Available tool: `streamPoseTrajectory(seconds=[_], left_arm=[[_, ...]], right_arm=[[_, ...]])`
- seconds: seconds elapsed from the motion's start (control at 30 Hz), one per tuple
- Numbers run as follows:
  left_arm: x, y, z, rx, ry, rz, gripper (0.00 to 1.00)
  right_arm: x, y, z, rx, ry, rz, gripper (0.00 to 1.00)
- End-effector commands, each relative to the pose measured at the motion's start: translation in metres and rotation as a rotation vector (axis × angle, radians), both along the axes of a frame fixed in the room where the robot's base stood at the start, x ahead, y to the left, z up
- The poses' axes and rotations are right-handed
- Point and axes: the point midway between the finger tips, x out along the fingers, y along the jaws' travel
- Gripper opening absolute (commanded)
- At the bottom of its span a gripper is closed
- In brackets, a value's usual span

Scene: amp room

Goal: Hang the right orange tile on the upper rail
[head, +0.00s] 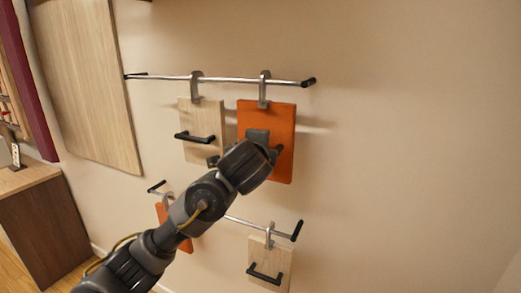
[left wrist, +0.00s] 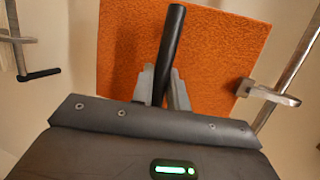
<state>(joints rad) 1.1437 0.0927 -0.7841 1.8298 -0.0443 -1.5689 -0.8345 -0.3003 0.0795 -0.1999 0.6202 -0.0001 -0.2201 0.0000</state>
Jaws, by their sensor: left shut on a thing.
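The orange tile (head: 284,162) is at the right part of the upper rail (head: 230,79). Its grey hook (head: 264,90) appears to be over the rail, though I cannot tell whether it bears the weight. My left gripper (head: 262,146) is in front of this tile and shut on its black handle (left wrist: 171,45). In the left wrist view the tile (left wrist: 220,45) fills the middle, with its hook (left wrist: 270,94) reaching the rail (left wrist: 290,75) at the right. The other orange tile (head: 187,246) is on the lower rail, partly hidden by my left arm. My right gripper is out of view.
A wooden tile (head: 203,118) with a black handle hangs left of the orange one on the upper rail. Another wooden tile (head: 268,257) hangs at the right of the lower rail (head: 255,225). A wooden cabinet (head: 40,220) stands at left. The wall at right is bare.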

Motion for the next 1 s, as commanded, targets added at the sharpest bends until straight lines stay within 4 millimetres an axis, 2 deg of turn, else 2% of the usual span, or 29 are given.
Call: streamPoseTrajectory(seconds=[0.17,0.2,0.4,0.73,0.87,1.0], left_arm=[[0.000,0.000,0.001,0.000,-0.002,-0.001,0.00],[0.000,0.000,0.001,0.000,-0.002,-0.001,0.17],[0.000,0.000,0.001,0.000,-0.001,0.000,0.41],[-0.005,0.000,0.000,0.000,0.000,-0.002,0.41],[-0.022,0.001,0.004,-0.001,-0.002,-0.004,0.41],[-0.049,0.003,0.011,-0.002,-0.004,-0.005,0.41]], right_arm=[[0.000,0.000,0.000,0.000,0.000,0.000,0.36],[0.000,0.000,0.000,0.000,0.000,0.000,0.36],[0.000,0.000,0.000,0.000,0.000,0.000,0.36],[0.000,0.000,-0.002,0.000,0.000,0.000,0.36],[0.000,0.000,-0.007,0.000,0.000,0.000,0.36],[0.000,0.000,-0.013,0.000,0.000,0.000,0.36]])
